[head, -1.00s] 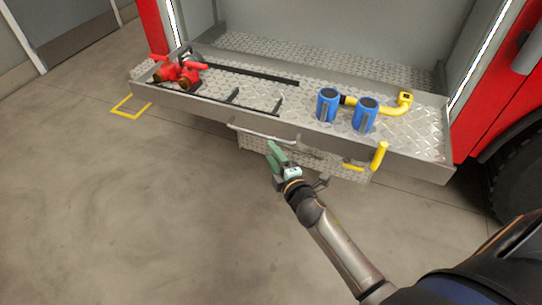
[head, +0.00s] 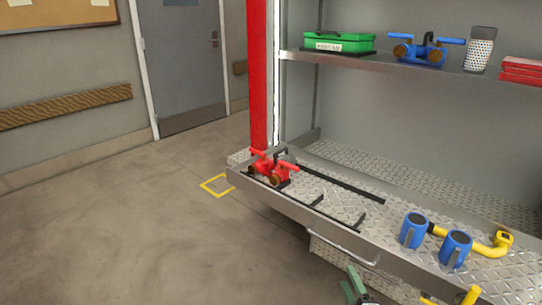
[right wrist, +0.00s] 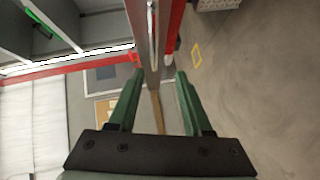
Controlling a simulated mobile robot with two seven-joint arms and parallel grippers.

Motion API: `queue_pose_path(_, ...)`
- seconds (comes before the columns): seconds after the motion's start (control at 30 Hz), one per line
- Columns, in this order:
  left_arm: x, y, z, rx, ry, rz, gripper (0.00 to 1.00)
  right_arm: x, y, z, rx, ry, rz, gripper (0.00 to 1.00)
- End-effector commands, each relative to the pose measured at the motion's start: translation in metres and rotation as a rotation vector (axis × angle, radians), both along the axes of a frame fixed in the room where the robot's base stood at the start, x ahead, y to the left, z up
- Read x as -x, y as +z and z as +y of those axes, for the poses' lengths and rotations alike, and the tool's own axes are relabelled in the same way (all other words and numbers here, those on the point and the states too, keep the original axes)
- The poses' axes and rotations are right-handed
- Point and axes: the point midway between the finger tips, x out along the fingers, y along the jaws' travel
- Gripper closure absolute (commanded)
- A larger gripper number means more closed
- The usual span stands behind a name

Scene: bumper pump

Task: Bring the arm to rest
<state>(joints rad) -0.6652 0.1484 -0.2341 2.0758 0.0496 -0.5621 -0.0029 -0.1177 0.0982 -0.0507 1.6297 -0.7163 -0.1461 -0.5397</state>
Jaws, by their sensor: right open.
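My right gripper (head: 357,287) shows at the bottom edge of the head view, in front of the truck's tread-plate shelf (head: 345,212) and below its grab handle (head: 343,247). In the right wrist view its two green fingers (right wrist: 158,103) are spread apart with nothing between them. Most of my right arm is cut off below the head view. My left gripper is in neither view.
A red valve fitting (head: 272,168) sits at the shelf's left end. Two blue cups (head: 413,231) and a yellow pipe (head: 480,246) stand at the right. A green case (head: 338,43) and a blue fitting (head: 425,50) are on the upper shelf. Open floor lies left.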

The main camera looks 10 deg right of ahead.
Motion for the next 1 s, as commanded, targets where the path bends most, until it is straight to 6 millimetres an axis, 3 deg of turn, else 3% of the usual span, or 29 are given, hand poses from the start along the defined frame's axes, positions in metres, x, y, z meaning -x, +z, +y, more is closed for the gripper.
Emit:
queue_pose_path(0.17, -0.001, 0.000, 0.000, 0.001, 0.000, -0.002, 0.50, 0.068, -0.041, 0.024, -0.394, -0.072, 0.163, 0.50)
queue_pose_path(0.3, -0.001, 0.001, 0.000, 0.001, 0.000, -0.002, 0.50, 0.132, -0.069, 0.056, -0.757, -0.160, 0.342, 0.50)
queue_pose_path(0.43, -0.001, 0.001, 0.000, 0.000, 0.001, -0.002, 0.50, 0.187, -0.082, 0.088, -1.033, -0.247, 0.506, 0.50)
queue_pose_path(0.57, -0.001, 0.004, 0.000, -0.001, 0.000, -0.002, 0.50, 0.235, -0.082, 0.118, -1.257, -0.332, 0.661, 0.50)
queue_pose_path(0.6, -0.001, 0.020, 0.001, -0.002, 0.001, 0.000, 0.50, 0.229, -0.066, 0.113, -1.242, -0.329, 0.642, 0.50)
queue_pose_path(0.77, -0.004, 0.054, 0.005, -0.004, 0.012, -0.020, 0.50, 0.229, -0.041, 0.108, -1.237, -0.339, 0.630, 0.50)
queue_pose_path(1.0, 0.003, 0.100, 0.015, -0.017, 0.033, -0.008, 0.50, 0.233, 0.010, 0.099, -1.234, -0.359, 0.615, 0.50)
